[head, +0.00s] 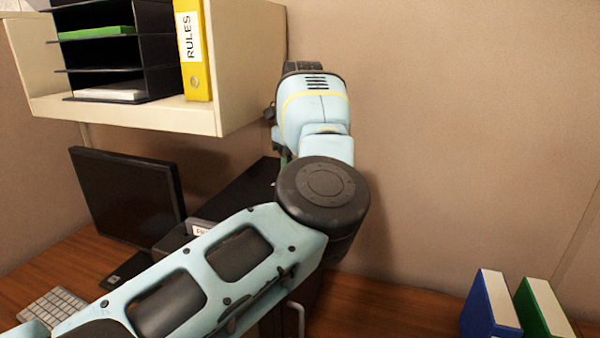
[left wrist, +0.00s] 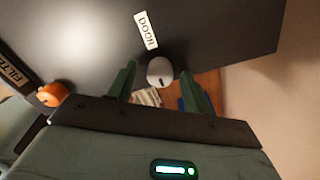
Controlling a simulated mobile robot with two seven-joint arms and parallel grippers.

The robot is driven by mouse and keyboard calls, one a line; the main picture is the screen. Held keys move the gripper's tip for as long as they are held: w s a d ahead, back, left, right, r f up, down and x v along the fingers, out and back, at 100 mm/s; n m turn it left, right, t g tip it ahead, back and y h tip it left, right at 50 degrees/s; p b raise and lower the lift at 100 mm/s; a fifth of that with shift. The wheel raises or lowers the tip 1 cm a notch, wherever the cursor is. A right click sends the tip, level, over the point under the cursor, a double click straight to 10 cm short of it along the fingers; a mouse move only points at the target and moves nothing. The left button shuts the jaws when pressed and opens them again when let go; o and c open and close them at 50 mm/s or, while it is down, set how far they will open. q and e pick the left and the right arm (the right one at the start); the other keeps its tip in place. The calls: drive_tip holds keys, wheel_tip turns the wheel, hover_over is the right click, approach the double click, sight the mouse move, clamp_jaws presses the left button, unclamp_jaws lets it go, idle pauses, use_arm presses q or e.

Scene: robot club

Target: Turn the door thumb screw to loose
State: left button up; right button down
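The door thumb screw (left wrist: 160,71) is a pale grey knob with a dark slot line, below the white "DOOR" label (left wrist: 146,30) on a dark panel in the left wrist view. My left gripper (left wrist: 158,76) is open. Its two green fingers stand on either side of the knob, with a visible gap on each side. I cannot tell how deep the knob sits between them. In the head view my own arm hides the knob and most of this gripper. The dark machine (head: 243,206) shows partly behind the arm. My right gripper is not in view.
An orange knob (left wrist: 52,95) sits by a "FILTER" label (left wrist: 15,75). A monitor (head: 125,205) stands left; blue (head: 490,305) and green (head: 541,310) binders stand right.

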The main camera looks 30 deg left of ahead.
use_arm(q)
drive_tip(key=shift+r, duration=0.1)
wheel_tip(320, 180, up, 8)
drive_tip(key=shift+w+f, duration=0.1)
drive_tip(key=shift+f, duration=0.05)
idle(0.5)
drive_tip(key=shift+d+f, duration=0.1)
drive_tip(key=shift+f, duration=0.05)
idle(0.3)
